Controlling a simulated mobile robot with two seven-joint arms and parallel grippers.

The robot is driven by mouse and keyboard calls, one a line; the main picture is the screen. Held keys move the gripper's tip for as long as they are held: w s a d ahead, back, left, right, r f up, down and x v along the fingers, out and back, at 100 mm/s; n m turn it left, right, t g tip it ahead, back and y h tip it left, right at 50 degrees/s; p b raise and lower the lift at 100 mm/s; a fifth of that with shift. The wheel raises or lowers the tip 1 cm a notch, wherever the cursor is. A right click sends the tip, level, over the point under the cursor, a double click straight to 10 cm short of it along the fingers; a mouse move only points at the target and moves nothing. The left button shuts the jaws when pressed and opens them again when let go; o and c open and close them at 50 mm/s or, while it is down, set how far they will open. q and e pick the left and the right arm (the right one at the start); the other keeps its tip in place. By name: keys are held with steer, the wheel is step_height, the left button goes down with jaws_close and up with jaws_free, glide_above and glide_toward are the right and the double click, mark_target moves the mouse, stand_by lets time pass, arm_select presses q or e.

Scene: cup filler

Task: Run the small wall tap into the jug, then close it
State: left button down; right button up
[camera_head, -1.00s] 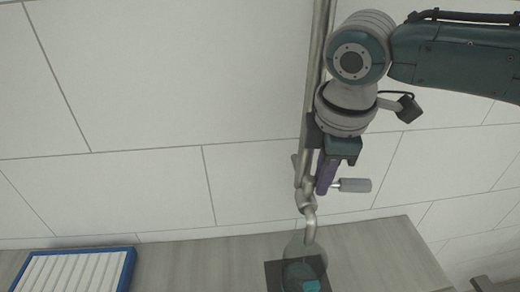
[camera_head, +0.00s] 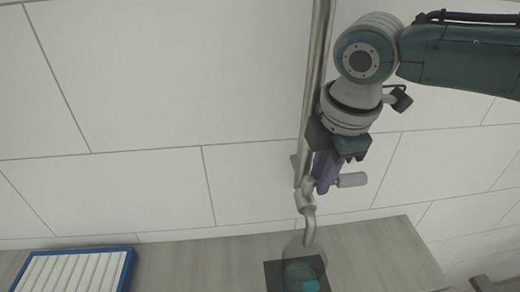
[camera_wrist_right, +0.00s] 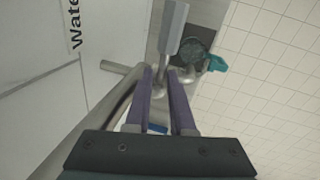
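The wall tap has a metal spout (camera_head: 309,229) and a grey lever handle (camera_head: 352,180) pointing right. The clear jug (camera_head: 303,262) stands below the spout. A teal part (camera_head: 311,286), apparently its handle, also shows in the wrist view (camera_wrist_right: 215,63). My right gripper (camera_head: 323,190) is at the tap, beside the lever's inner end. In the wrist view its purple fingers (camera_wrist_right: 161,72) are apart, with the lever (camera_wrist_right: 173,28) just beyond their tips. Contact with the lever is unclear. I cannot make out water flowing or the jug's level. My left gripper is out of view.
The jug stands on a dark square pad (camera_head: 273,272) on the grey counter (camera_head: 205,262). A blue-rimmed white ribbed tray (camera_head: 130,268) lies at the left. A vertical pipe (camera_head: 318,60) runs up the wall close to my right arm. The counter between tray and pad is clear.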

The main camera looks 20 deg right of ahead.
steer(key=o, duration=0.5)
steer(key=shift+r, duration=0.15)
steer(key=r, duration=0.3)
steer(key=s+r+b, duration=0.1)
steer(key=r, duration=0.2)
steer(key=s+r, duration=0.1)
steer(key=r, duration=0.2)
steer(key=shift+a+r, duration=0.15)
steer(key=shift+r, duration=0.05)
